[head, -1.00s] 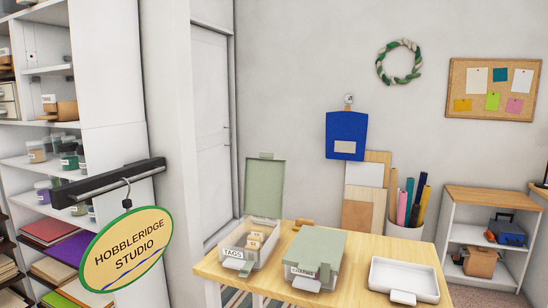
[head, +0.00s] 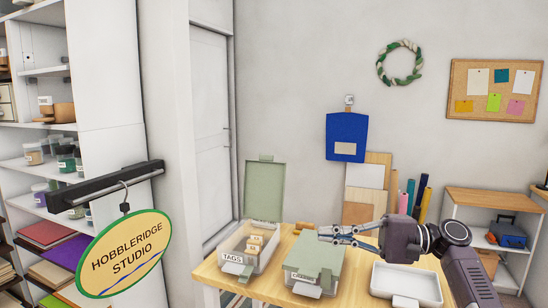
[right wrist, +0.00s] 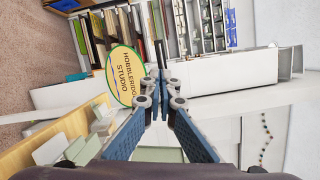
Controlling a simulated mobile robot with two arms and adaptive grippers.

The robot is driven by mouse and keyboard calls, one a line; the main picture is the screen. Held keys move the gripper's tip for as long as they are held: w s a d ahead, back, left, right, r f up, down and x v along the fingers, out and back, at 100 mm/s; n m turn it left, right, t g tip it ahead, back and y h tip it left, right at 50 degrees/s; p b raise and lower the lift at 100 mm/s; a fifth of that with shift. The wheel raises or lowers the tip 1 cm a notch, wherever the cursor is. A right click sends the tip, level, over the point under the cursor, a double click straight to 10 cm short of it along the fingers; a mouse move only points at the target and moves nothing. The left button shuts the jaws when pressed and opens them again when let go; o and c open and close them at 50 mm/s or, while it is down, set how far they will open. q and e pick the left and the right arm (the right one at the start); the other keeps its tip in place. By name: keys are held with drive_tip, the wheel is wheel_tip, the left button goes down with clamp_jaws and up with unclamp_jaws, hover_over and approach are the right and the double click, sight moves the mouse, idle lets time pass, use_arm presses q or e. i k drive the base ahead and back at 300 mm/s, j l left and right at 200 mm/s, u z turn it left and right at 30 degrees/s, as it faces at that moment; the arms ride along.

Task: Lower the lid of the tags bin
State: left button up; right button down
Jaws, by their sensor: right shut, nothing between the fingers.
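The tags bin (head: 236,268) is a clear box with a "TAGS" label on its front, standing on the left of the wooden table. Its pale green lid (head: 263,191) stands upright at the back of the bin, so the bin is open and small labelled pieces (head: 255,243) show inside. My right gripper (head: 324,235) comes in from the right, over the neighbouring bin in the picture, right of the tags bin and apart from it. Its fingers are shut and empty; they also show shut in the right wrist view (right wrist: 160,76). My left gripper is out of view.
A second bin (head: 318,258) with its green lid down stands right of the tags bin. A white tray (head: 410,278) is at the table's right, partly behind my right arm. The hanging "Hobbleridge Studio" sign (head: 127,255) is left of the table.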

sight(264, 190)
drive_tip(key=i, duration=1.9)
